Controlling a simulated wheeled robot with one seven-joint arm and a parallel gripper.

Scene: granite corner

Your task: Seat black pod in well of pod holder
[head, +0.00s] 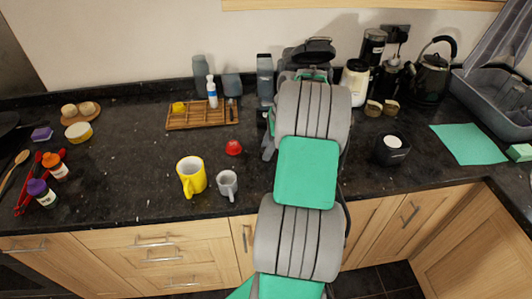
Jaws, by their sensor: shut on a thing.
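My arm rises through the middle of the head view and covers the centre of the counter. My gripper's jaws are hidden behind it; only a few grey and dark parts show at the arm's left edge, and I cannot tell what they are. I cannot make out the black pod. I cannot identify the pod holder for sure either; a black block-shaped vessel (391,148) with a white round inside stands right of my arm. A small red pod-like piece (233,147) lies on the counter left of my arm.
A yellow mug (191,177) and a grey cup (227,185) stand near the front edge, left of my arm. A wooden rack (202,117) is behind them. A kettle (431,75) stands back right, near a green cloth (469,144).

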